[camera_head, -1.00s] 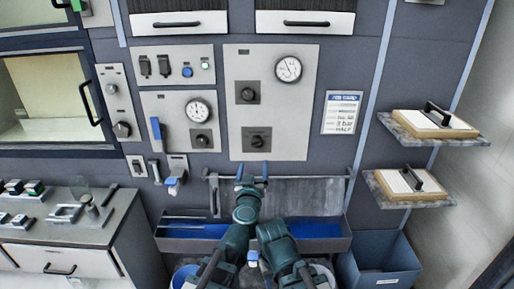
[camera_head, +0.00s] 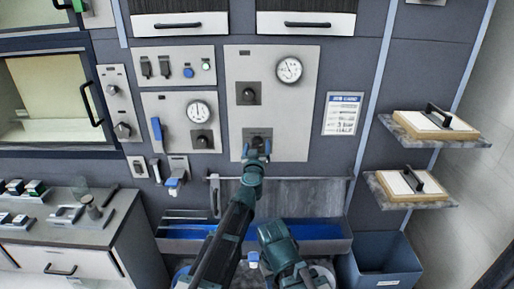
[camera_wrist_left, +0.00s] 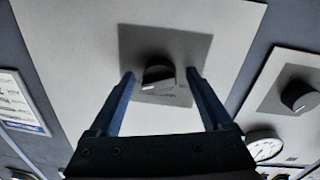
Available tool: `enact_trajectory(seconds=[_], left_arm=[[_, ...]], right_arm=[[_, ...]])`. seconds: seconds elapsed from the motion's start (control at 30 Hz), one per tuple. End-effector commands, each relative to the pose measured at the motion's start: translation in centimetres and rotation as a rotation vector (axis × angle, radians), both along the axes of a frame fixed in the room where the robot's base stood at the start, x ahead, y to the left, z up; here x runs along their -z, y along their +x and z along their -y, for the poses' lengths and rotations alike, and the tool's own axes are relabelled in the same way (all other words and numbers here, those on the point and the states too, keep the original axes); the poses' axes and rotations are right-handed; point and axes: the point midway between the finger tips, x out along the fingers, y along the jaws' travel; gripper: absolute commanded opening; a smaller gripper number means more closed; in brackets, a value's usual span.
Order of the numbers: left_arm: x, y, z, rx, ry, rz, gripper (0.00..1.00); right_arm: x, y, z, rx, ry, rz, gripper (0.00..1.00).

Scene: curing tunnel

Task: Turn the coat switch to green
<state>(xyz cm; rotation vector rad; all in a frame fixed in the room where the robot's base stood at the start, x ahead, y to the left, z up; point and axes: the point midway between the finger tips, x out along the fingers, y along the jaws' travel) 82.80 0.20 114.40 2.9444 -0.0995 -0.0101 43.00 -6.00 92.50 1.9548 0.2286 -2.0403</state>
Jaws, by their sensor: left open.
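A dark rotary knob on a dark square plate (camera_head: 263,132) sits low on the tall light panel (camera_head: 300,110); my left gripper partly covers it in the head view. In the left wrist view the round knob (camera_wrist_left: 158,74) with a pale pointer mark shows between my open blue fingers, with its plate (camera_wrist_left: 190,48) behind. My left gripper (camera_head: 257,151) is open around or just in front of the knob; contact cannot be told. No switch label is readable, and I see no green mark by this knob.
A second knob (camera_head: 248,94) and a gauge (camera_head: 289,70) are above on the same panel. A blue lever (camera_head: 156,129) and another knob (camera_head: 202,140) are to the left. Shelves (camera_head: 440,142) stick out at the right. A blue-lined trough (camera_head: 300,231) lies below.

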Motion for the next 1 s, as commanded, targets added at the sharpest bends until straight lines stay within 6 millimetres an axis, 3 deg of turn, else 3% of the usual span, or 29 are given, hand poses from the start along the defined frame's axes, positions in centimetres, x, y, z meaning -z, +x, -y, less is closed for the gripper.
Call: enact_trajectory(seconds=[0.17, 0.63, 1.0], left_arm=[[0.00, -0.06, -0.01, 0.000, 0.000, 0.000, 0.83], [0.00, -0.08, -0.06, -0.001, 0.000, 0.000, 0.00], [0.07, -0.09, -0.07, -0.001, -0.084, 0.000, 0.00]], right_arm=[[0.00, 0.00, 0.00, 0.000, 0.000, 0.000, 0.50], [0.00, 0.00, 0.00, 0.000, 0.000, 0.000, 0.50], [0.20, 0.00, 0.00, 0.000, 0.000, 0.000, 0.50]])
